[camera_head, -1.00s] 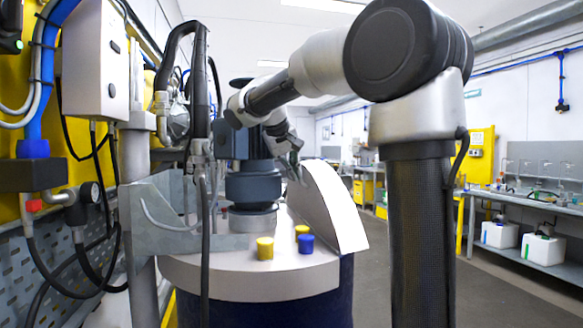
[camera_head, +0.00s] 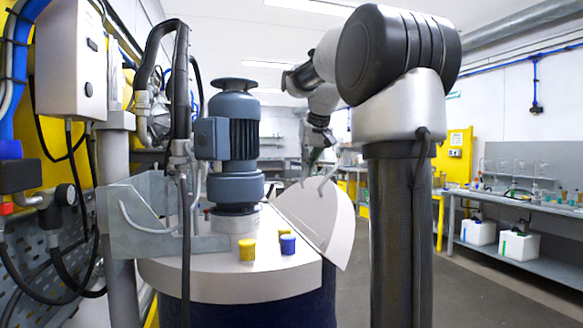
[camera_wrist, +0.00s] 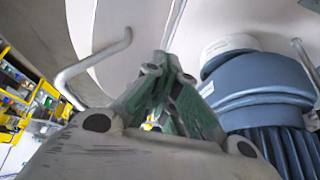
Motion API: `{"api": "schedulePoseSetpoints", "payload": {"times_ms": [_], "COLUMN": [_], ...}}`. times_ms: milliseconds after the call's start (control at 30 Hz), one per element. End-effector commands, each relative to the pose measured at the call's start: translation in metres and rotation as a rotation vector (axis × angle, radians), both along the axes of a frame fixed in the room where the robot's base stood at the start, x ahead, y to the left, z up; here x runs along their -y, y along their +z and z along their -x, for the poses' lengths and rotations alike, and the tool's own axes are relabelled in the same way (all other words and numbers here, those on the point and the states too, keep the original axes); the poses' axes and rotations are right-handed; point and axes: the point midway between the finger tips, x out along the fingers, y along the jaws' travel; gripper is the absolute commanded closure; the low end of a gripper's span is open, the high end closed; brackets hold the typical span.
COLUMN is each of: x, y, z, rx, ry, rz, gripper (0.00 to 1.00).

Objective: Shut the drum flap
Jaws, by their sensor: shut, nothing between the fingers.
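The drum flap (camera_head: 320,218) is raised and tilted up at the right side of the drum's pale top (camera_head: 210,273). In the wrist view the flap (camera_wrist: 108,28) shows a bent rod handle (camera_wrist: 85,68) to the left of my fingers. My gripper (camera_head: 306,178) is at the far side of the flap, near its upper edge. In the wrist view my gripper (camera_wrist: 163,58) is shut and empty, with its tips together over the pale surface. I cannot tell whether the tips touch it.
The blue-grey agitator motor (camera_head: 238,140) stands on the drum, close on the right in the wrist view (camera_wrist: 262,95). A yellow cap (camera_head: 246,250) and a blue cap (camera_head: 288,244) sit on the top. A metal bracket (camera_head: 150,215) stands left.

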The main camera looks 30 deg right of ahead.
Motion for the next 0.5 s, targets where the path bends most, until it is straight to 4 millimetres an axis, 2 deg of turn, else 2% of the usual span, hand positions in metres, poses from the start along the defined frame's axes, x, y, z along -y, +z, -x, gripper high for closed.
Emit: {"api": "schedulePoseSetpoints", "payload": {"times_ms": [33, 100, 500], "x": [0.013, 0.026, 0.089], "y": [-0.002, -0.005, -0.040], "z": [0.004, 0.007, 0.026], "rx": [0.013, 0.031, 0.135], "ry": [-0.011, -0.011, -0.006], "rz": [-0.043, -0.107, -0.475], "gripper": [1.00, 1.00, 1.00]}}
